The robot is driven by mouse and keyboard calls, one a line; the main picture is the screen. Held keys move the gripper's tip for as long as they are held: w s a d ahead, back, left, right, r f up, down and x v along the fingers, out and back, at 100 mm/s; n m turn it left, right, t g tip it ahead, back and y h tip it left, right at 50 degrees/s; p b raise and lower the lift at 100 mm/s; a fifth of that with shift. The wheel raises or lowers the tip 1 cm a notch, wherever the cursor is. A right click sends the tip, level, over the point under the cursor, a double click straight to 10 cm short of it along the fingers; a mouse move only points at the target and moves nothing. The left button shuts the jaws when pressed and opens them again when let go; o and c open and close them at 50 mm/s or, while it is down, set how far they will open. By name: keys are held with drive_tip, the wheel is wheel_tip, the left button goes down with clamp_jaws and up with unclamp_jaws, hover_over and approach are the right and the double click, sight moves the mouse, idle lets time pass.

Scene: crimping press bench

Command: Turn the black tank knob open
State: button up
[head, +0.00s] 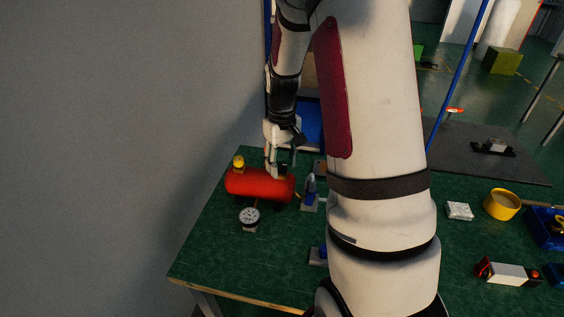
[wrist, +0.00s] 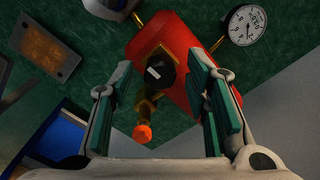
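The red tank (head: 257,185) lies on the green bench at the left in the head view, and its red body (wrist: 185,65) fills the middle of the wrist view. The black knob (wrist: 158,72) has a white mark on top and sits on the tank between my fingers in the wrist view. In the head view my gripper hides it. My gripper (head: 279,166) is over the right part of the tank. In the wrist view my gripper (wrist: 160,63) is open, with a green-padded finger on each side of the knob and visible gaps to it.
A pressure gauge (head: 249,216) stands in front of the tank. A brass fitting with an orange tip (wrist: 141,133) shows near the knob. A blue-topped fixture (head: 310,186) is right of the tank. A yellow cup (head: 502,204) is at the right. A grey wall borders the left.

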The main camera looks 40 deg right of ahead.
sight(282, 164)
wheel_tip(282, 164, up, 12)
idle(0.7)
idle(0.4)
drive_tip(key=s+a+r+t+p, duration=0.1)
drive_tip(key=s+a+r+t, duration=0.1)
drive_tip(key=s+a+r, duration=0.9)
drive_tip(key=s+a+n+t+p, duration=0.1)
drive_tip(key=s+a+t, duration=0.1)
drive_tip(key=s+a, duration=0.6)
drive_tip(key=s, duration=0.3)
drive_tip(key=shift+s+a+f, duration=0.25)
drive_tip(key=shift+a, duration=0.1)
